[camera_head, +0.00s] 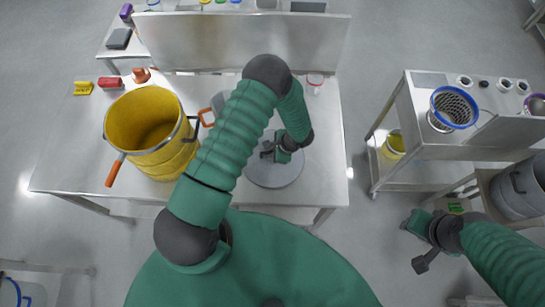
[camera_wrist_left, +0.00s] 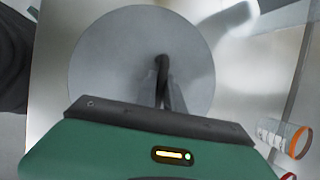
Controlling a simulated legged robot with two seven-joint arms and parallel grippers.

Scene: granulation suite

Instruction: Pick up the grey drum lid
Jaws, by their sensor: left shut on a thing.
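The grey drum lid (camera_head: 277,174) is a flat round disc at the right part of the steel table. It also shows in the left wrist view (camera_wrist_left: 110,60), with a dark upright handle (camera_wrist_left: 162,70) at its middle. My left gripper (camera_head: 270,152) is over the lid and shut on its handle. In the wrist view the fingers meet at the handle. I cannot tell whether the lid rests on the table or is just above it. My right gripper (camera_head: 420,240) hangs at the lower right, away from the table, with its fingers spread and nothing between them.
A yellow bucket (camera_head: 150,130) with an orange-gripped handle stands on the table (camera_head: 70,165) at left. A grey jug with an orange handle (camera_head: 207,115) is partly hidden behind my left arm. A steel cart (camera_head: 400,105) with a blue-rimmed basket (camera_head: 453,108) stands at right.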

